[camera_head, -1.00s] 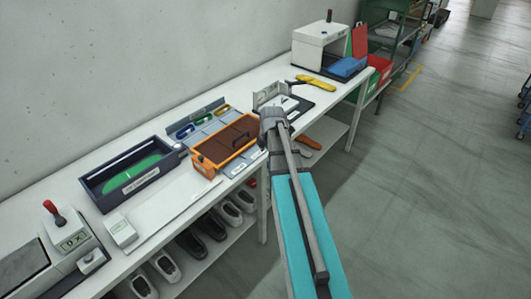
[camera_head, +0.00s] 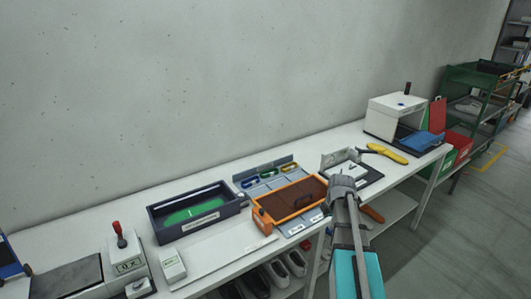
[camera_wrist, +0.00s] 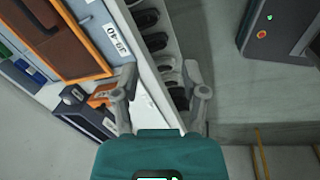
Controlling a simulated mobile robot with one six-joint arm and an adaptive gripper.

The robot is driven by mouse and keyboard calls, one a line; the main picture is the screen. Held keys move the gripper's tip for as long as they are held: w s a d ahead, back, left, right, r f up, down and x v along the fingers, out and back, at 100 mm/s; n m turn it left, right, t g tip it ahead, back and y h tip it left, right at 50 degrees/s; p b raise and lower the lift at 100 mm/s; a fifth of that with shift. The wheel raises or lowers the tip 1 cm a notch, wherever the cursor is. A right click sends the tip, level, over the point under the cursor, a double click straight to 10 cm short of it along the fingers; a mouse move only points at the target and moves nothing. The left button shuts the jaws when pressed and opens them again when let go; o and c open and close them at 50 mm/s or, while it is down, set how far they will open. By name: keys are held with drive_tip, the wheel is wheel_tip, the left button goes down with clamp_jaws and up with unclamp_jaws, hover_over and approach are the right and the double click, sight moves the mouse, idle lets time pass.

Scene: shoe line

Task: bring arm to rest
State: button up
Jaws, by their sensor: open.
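My arm reaches up from the lower right of the head view, with a teal link (camera_head: 357,272) and a grey end. My gripper shows in the wrist view (camera_wrist: 162,90), its two grey fingers well apart and nothing between them. It hangs over the front edge of the bench (camera_wrist: 152,92), with shoes on the shelf below and floor in view. In the head view, the arm's end overlaps the bench's front edge beside the orange-framed brown tray (camera_head: 290,203). The fingers themselves are hard to make out there.
The bench carries a dark bin with a green inside (camera_head: 195,214), a lever device (camera_head: 130,257), a yellow insole (camera_head: 388,153) and a white box-shaped machine (camera_head: 394,115). Shoes (camera_head: 277,273) line the shelf beneath. A green rack (camera_head: 478,95) stands beyond. Floor at the right is clear.

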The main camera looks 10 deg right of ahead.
drive_tip(key=s+a+m+g, duration=0.1)
drive_tip(key=s+a+m, duration=0.5)
drive_tip(key=a+m, duration=0.3)
drive_tip(key=s+a+m+g, duration=0.1)
drive_tip(key=s+a+m, duration=0.5)
drive_tip(key=a, duration=0.8)
drive_tip(key=shift+f+m, duration=0.15)
drive_tip(key=shift+m, duration=1.55)
